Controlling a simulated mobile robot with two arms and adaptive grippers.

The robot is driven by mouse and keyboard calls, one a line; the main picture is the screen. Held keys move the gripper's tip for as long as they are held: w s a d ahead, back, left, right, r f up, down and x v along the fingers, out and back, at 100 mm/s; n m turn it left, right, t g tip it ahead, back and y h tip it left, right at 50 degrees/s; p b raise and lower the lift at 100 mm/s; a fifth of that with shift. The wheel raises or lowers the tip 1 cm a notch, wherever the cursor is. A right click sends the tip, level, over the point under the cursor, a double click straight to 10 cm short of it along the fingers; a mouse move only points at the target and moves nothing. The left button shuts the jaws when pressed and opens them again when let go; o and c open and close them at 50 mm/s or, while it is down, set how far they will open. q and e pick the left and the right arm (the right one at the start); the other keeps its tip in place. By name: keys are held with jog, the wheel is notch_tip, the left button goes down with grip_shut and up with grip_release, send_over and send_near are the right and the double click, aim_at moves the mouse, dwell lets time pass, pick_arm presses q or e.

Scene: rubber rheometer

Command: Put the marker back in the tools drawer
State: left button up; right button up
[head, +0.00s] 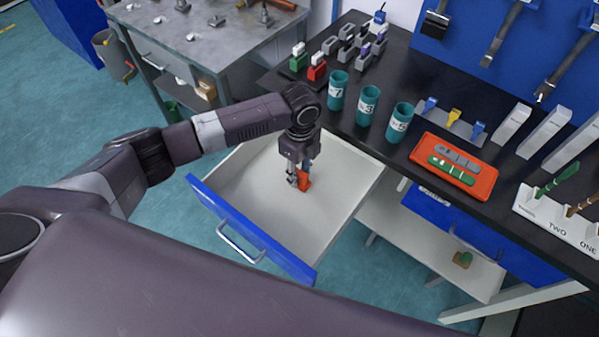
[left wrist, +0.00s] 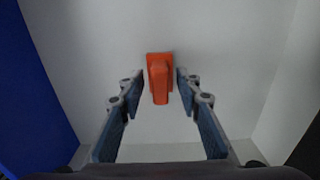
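The tools drawer (head: 232,178) is pulled open, with a white inside and a blue front. My left gripper (head: 298,180) points down into it. A small orange-red piece (head: 305,181) is at the fingers inside the drawer; it is likely the marker, but its shape does not make this certain. In the left wrist view the orange piece (left wrist: 160,80) shows beyond and between the fingertips of the left gripper (left wrist: 158,88), with a gap on both sides. The fingers are wide apart and hold nothing. My right gripper is not in view.
The black bench top (head: 375,135) beside the drawer carries teal numbered cups (head: 367,106), an orange tray (head: 483,184) and several small coloured blocks (head: 317,69). A grey table (head: 205,38) stands at the back left. The rest of the drawer floor looks empty.

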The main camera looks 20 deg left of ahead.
aim_at(300, 172)
pick_arm(q)
notch_tip(300, 172, up, 12)
jog(key=shift+b, duration=0.3)
jog(key=shift+f, duration=0.1)
dwell(0.4)
